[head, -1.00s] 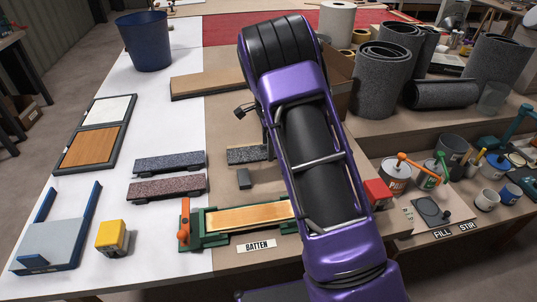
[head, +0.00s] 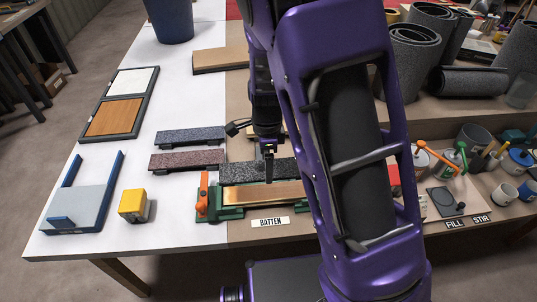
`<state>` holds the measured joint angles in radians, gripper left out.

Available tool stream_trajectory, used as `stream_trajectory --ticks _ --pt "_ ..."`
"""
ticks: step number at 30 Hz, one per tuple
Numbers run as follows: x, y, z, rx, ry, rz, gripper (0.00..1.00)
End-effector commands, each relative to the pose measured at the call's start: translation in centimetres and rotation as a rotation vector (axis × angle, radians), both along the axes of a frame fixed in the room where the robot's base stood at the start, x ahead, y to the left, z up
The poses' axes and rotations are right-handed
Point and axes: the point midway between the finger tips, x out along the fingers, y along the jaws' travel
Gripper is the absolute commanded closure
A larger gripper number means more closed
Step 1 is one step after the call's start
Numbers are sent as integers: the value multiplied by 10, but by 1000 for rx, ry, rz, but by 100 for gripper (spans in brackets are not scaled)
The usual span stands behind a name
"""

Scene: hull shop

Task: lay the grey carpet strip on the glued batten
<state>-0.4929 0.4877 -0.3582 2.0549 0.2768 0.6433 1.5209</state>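The dark grey speckled carpet strip (head: 240,174) is in the head view, just behind the batten. My gripper (head: 268,174) points down onto it, with its fingers at the strip's middle, and appears shut on it. The strip looks level and held up, its length roughly along the batten; the gap below it cannot be judged. The batten (head: 262,194) is a light wooden bar with a bare, shiny top. It lies in a green holder (head: 228,212) with an orange handle (head: 203,192) at its left end. My arm hides the right end of the strip and holder.
A blue-grey strip (head: 190,136) and a reddish strip (head: 186,160) lie on the left. A yellow block (head: 134,205) and a grey tray with blue sides (head: 78,208) stand front left. Pots and grey rolls (head: 473,81) crowd the right.

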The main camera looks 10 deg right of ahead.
Motion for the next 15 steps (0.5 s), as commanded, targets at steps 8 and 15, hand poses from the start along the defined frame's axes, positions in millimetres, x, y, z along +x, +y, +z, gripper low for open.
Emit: stream_trajectory --ticks 8,15 --pt "0 0 -40 0 2 0 70" --pt "0 0 -62 0 1 0 70"
